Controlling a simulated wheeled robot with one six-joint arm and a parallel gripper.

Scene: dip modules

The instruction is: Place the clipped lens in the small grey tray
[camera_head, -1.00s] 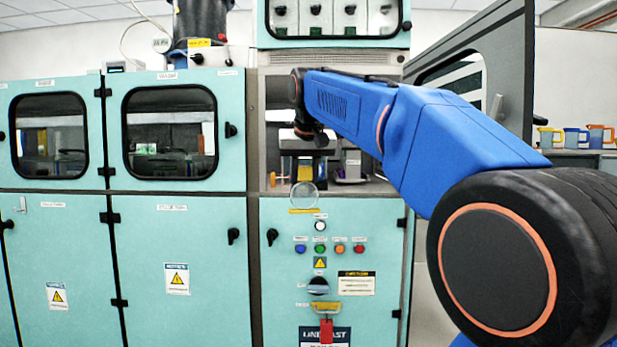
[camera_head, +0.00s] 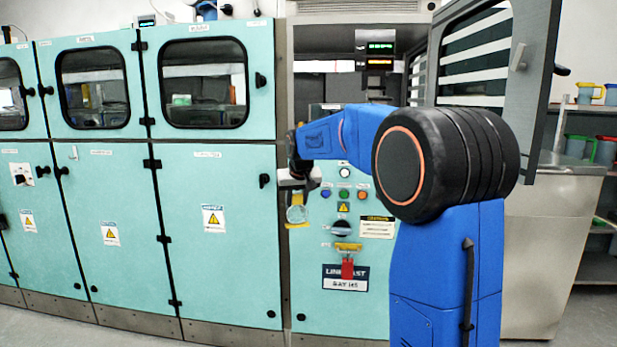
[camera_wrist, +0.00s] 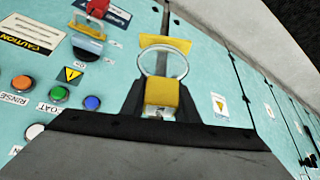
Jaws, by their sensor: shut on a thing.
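The clipped lens (camera_head: 296,214) is a clear round disc in a thin ring with a yellow piece at its lower edge. It hangs below my gripper (camera_head: 297,186), in front of the teal control panel. In the wrist view the lens (camera_wrist: 163,62) shows ahead of my gripper (camera_wrist: 160,104), with a yellow block at the jaws and a yellow strip at its far edge. My gripper is shut on the clipped lens. I cannot make out the small grey tray in the current views.
The teal control panel (camera_head: 335,270) has coloured buttons, a knob and a red tag. Teal cabinets (camera_head: 212,240) stand to the left. An open grey door (camera_head: 535,90) stands at the right, above a metal counter (camera_head: 555,180) near coloured jugs.

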